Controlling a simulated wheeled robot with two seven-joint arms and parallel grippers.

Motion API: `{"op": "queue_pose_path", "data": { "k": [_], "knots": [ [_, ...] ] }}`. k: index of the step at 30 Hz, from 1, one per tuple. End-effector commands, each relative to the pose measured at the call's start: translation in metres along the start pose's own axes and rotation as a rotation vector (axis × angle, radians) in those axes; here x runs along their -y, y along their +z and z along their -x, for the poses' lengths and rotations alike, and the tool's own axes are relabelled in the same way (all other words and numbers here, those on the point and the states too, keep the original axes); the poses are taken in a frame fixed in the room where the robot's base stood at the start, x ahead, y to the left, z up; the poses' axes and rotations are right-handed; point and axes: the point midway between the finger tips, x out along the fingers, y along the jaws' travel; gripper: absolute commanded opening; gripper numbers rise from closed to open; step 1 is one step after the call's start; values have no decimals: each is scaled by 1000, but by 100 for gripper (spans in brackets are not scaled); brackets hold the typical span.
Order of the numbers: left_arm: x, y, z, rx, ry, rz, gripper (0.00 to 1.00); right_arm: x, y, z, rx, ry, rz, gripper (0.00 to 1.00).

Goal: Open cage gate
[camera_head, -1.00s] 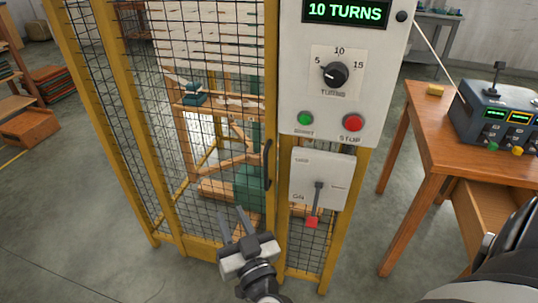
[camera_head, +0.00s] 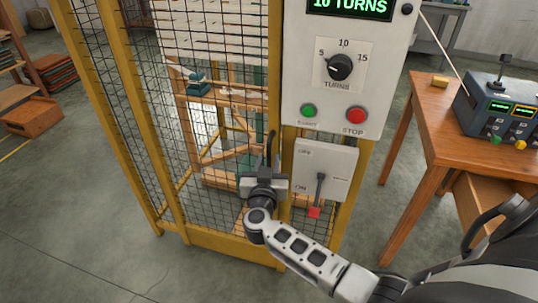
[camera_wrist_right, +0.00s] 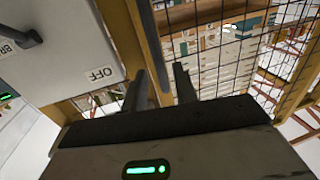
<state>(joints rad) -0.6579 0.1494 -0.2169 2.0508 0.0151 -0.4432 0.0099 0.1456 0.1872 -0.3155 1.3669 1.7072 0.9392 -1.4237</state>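The cage gate (camera_head: 219,130) is a yellow frame with black wire mesh and looks shut against the post beside the control panel. Its black upright handle (camera_head: 270,148) is at the gate's right edge. My right gripper (camera_head: 265,170) is at the handle's lower part, hiding some of it. In the right wrist view the two fingers (camera_wrist_right: 160,85) stand apart, with a dark strip along the yellow post beyond them. I cannot tell whether they touch the handle. My left gripper is not in view.
A control panel (camera_head: 338,105) with a dial and green and red buttons is right of the gate. Below it is a switch box (camera_head: 333,160) with a red-tipped lever. A wooden table (camera_head: 434,125) with a dark device (camera_head: 500,100) stands right. The floor (camera_head: 80,220) left of the cage is clear.

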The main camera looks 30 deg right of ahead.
Motion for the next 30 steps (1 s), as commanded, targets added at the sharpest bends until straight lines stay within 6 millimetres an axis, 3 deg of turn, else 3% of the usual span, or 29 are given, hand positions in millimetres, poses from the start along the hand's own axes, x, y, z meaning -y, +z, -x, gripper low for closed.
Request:
{"op": "queue_pose_path", "data": {
  "k": [3, 7, 18, 19, 22, 30],
  "knots": [
    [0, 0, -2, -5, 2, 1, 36, 0, 0, -20, -2, 1, 0, 29],
    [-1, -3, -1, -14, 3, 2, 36, 0, 0, -33, -1, 0, -1, 29],
    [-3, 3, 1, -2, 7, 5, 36, 0, 0, -38, 0, -1, -1, 29],
    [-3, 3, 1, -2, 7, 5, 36, 0, 0, -38, 0, -1, -1, 26],
    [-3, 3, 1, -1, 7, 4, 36, 0, 0, -38, 0, -1, -1, 0],
    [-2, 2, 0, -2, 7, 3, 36, 0, 0, -37, 1, 14, -2, 0]
  ]
}}
